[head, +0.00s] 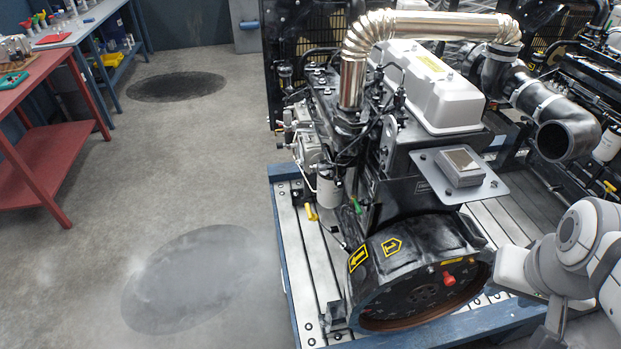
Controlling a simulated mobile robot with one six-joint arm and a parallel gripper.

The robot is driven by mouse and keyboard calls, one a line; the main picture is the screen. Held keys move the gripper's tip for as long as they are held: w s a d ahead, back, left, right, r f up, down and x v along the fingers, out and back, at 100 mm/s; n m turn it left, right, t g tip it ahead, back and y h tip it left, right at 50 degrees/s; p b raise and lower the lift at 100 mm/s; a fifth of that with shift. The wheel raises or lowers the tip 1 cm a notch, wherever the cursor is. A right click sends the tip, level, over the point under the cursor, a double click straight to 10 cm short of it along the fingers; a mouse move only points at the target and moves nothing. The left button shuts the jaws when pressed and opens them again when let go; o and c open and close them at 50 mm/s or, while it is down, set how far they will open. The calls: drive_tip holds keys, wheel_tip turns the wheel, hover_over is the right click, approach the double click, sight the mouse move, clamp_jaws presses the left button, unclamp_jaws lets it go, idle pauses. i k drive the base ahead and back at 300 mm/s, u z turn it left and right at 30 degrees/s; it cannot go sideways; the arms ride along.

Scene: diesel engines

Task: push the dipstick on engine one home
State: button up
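Engine one (395,190) stands on a slatted stand in the middle right, with a yellow plate marked 1 (392,246) on its flywheel housing. A small yellow handle (311,212) shows low on its left side and looks like the dipstick. I cannot tell how far in it sits. A small green handle (357,205) is to its right. My arm is at the lower right, with its white links in view, well to the right of the yellow handle.
The stand's blue frame (440,331) edges the engine. A red table (45,160) and a blue bench (105,55) are at the left. The floor between is clear, with dark patches.

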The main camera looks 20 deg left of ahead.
sight(312, 216)
drive_tip(key=u, duration=2.55)
drive_tip(key=k, duration=0.95)
drive_tip(key=z, duration=0.9)
drive_tip(key=i, duration=0.95)
drive_tip(key=u, duration=0.05)
